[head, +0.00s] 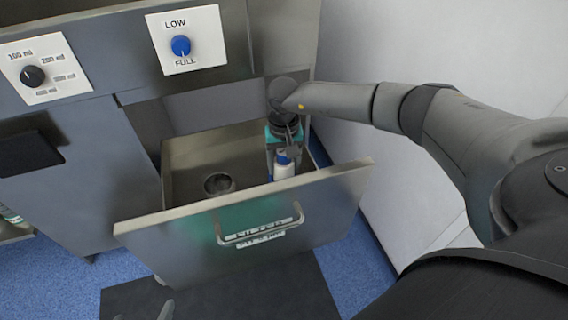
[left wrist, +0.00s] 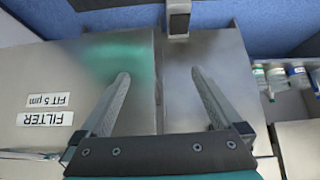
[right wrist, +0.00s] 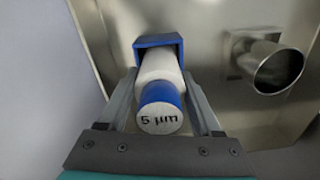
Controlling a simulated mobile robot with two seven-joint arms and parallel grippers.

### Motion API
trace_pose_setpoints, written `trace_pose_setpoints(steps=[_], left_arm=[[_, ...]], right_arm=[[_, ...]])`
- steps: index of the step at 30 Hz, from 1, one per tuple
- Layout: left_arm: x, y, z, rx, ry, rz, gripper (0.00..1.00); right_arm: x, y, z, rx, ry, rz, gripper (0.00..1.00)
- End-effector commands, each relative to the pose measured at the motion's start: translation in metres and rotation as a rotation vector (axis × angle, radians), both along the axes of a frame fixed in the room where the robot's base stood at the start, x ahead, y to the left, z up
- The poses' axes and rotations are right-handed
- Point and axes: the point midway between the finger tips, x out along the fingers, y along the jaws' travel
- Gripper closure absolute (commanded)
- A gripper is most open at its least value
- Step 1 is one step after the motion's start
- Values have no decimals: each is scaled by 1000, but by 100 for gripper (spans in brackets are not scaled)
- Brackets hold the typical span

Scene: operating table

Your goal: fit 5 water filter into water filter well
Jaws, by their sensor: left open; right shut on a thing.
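The water filter (right wrist: 160,105) is white with a blue band, and its near end reads "5 µm". Its far end meets a blue square holder (right wrist: 158,42); how deep it sits is hidden. My right gripper (right wrist: 160,88) is shut on the filter, one finger on each side. In the head view the filter (head: 284,168) stands at the right side of the open drawer, below my right gripper (head: 286,142). A round open metal tube (right wrist: 278,68), apparently the well, stands beside it, apart; the head view shows it too (head: 218,183). My left gripper (left wrist: 162,95) is open and empty.
The open drawer (head: 180,215) has a front handle (head: 260,228) and raised metal walls. A white wall (head: 350,100) is close on the right. Bottles (left wrist: 285,80) stand on a shelf. A dark mat (head: 230,292) lies on the blue floor.

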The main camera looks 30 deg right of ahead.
Motion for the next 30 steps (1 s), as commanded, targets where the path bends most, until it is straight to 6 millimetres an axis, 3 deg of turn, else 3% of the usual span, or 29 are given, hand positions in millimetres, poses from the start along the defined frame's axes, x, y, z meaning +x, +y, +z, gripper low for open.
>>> trace_pose_setpoints(steps=[29, 30], left_arm=[[0, 0, -5, 0, 0, 0, 0], [0, 0, -5, 0, 0, 0, 0]], right_arm=[[0, 0, -25, 0, 0, 0, 99], [0, 0, -25, 1, 0, 0, 33]])
